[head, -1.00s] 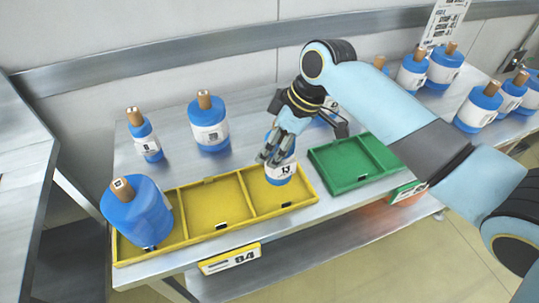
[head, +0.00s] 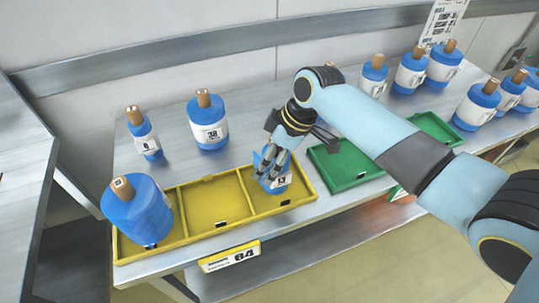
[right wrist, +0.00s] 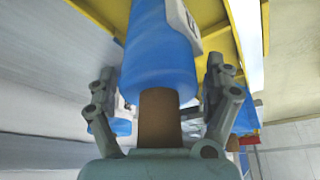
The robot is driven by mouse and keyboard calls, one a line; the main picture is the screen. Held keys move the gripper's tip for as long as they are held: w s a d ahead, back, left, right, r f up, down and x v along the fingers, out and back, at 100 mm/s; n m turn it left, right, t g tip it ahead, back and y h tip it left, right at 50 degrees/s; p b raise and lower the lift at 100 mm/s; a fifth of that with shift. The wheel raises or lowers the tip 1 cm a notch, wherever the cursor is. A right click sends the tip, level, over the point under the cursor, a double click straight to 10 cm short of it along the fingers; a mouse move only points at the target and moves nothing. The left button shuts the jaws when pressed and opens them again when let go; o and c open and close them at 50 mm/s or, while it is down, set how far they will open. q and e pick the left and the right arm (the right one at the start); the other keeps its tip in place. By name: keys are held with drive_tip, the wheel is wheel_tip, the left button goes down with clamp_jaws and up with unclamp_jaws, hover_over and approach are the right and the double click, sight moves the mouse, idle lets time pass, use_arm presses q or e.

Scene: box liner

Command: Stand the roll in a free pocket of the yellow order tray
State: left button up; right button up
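The yellow order tray (head: 216,231) has three pockets in a row along the bench's front edge. A large blue roll (head: 138,212) with a brown core stands in its left pocket. The middle pocket (head: 214,202) is empty. My right gripper (head: 270,176) is shut on a blue roll (head: 281,182) with a white label, at the right pocket. Whether the roll's base touches the pocket floor is hidden. In the right wrist view the held roll (right wrist: 158,60) and its brown core lie between the fingers, with yellow tray edges beyond. My left gripper is not in view.
A green tray (head: 345,182) lies just right of the yellow one. A slim roll (head: 146,142) and a wider roll (head: 208,128) stand behind the yellow tray. Several rolls (head: 410,72) stand at the right. A tag (head: 230,257) hangs on the front edge.

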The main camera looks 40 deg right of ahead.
drive_tip(key=shift+r, duration=0.1)
drive_tip(key=v, duration=1.2)
drive_tip(key=shift+a, duration=0.1)
